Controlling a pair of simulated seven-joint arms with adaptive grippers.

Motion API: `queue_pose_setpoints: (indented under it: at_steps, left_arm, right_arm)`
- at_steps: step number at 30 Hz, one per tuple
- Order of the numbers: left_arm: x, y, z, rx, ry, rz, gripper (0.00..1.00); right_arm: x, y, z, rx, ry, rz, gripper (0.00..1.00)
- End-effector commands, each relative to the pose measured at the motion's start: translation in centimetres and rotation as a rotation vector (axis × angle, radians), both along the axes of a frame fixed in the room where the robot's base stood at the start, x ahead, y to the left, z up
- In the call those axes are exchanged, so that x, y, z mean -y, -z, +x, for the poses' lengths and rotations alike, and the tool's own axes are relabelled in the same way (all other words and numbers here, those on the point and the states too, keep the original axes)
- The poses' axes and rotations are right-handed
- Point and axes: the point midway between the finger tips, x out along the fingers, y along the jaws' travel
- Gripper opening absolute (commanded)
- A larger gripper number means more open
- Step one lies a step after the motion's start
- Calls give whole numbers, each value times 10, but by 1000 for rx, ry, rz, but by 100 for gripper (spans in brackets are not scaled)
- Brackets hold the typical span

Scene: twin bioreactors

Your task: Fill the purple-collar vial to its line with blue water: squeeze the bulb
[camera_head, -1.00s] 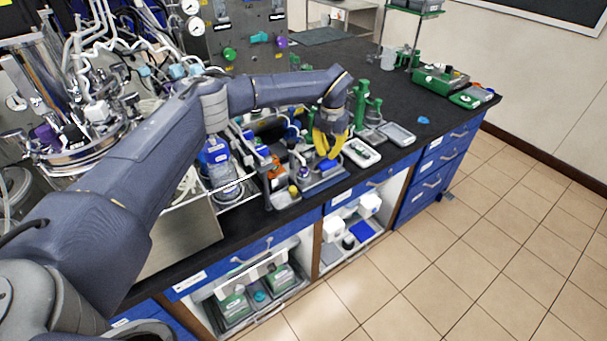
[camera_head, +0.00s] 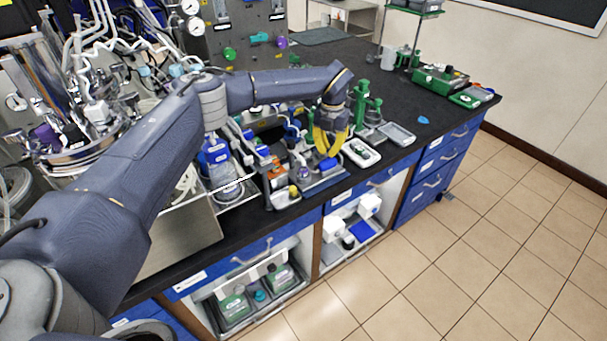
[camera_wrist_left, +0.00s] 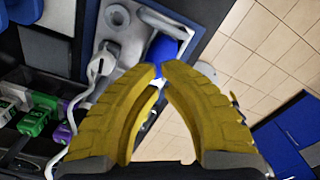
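My left gripper (camera_head: 328,156) has yellow fingers and points down at the small station near the bench's front edge. In the left wrist view its fingertips (camera_wrist_left: 164,72) are close together, with the blue bulb (camera_wrist_left: 163,48) between and just beyond them. The bulb (camera_head: 328,164) also shows below the fingers in the head view. A pale tube (camera_wrist_left: 98,68) curves beside the bulb. A small purple-marked piece (camera_head: 303,172), perhaps the vial's collar, stands left of the fingers. The vial's line and water level are too small to tell. My right gripper is not in view.
A white tray (camera_head: 361,152) and a grey tray (camera_head: 397,134) lie right of the station. A green stand (camera_head: 361,105) rises behind the gripper. Bottles and a steel vessel crowd the left.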

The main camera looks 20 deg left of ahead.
Motion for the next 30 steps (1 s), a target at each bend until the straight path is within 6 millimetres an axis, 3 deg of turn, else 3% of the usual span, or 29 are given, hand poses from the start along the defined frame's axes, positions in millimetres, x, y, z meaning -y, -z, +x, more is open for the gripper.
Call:
queue_pose_setpoints:
  at_steps: [30]
  left_arm:
    - [0, 33, 0, -1, 0, 0, 0]
  right_arm:
    - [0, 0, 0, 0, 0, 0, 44]
